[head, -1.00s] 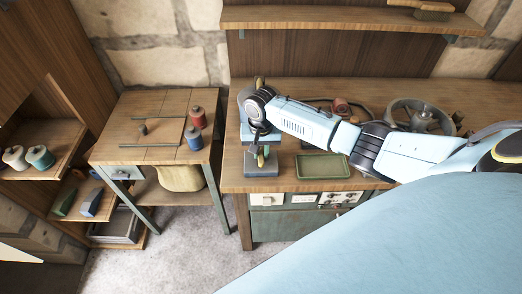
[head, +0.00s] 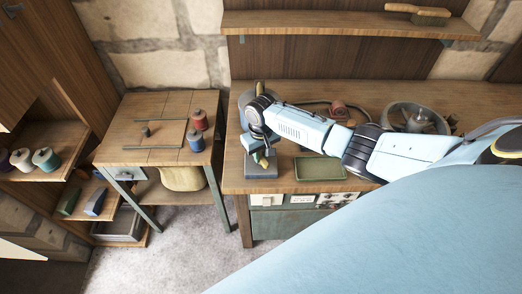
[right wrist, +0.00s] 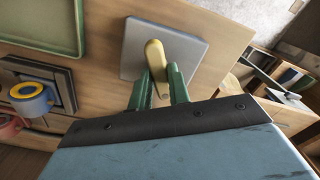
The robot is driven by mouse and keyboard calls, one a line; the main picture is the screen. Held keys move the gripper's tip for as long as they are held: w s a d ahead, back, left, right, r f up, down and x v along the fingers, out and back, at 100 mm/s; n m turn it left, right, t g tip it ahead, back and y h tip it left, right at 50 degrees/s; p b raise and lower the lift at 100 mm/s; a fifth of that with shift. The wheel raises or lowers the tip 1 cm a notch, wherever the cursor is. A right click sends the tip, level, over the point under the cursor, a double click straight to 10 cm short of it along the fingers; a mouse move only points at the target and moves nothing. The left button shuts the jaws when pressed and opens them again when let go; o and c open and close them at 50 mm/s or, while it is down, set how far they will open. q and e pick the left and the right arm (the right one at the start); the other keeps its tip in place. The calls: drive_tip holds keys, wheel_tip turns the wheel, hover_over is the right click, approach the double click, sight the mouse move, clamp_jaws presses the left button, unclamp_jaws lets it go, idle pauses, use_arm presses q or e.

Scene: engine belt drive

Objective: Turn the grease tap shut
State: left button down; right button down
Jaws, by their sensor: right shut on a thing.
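The grease tap has a yellow lever handle (right wrist: 155,58), standing out from a square grey block (right wrist: 190,45) in the right wrist view. In the head view the grey block (head: 261,172) sits near the left front of the workbench, and the yellow handle (head: 260,158) shows just above it. My right gripper (right wrist: 160,80) has its two green fingers on either side of the handle and is shut on it. In the head view my right gripper (head: 258,148) reaches down over the block and partly hides the tap. My left gripper is not in view.
A green tray (head: 320,168) lies right of the block on the workbench. A grey wheel (head: 418,118) and a reddish part (head: 338,113) stand farther back. A small side table (head: 130,150) with spools (head: 198,120) is to the left, across a gap of floor.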

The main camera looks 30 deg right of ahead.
drive_tip(key=n+p, duration=0.1)
drive_tip(key=n, duration=0.4)
drive_tip(key=shift+r+n, duration=0.1)
drive_tip(key=shift+n, duration=0.2)
drive_tip(key=n, duration=0.3)
drive_tip(key=shift+n, duration=1.7)
drive_tip(key=c, duration=1.3)
unclamp_jaws()
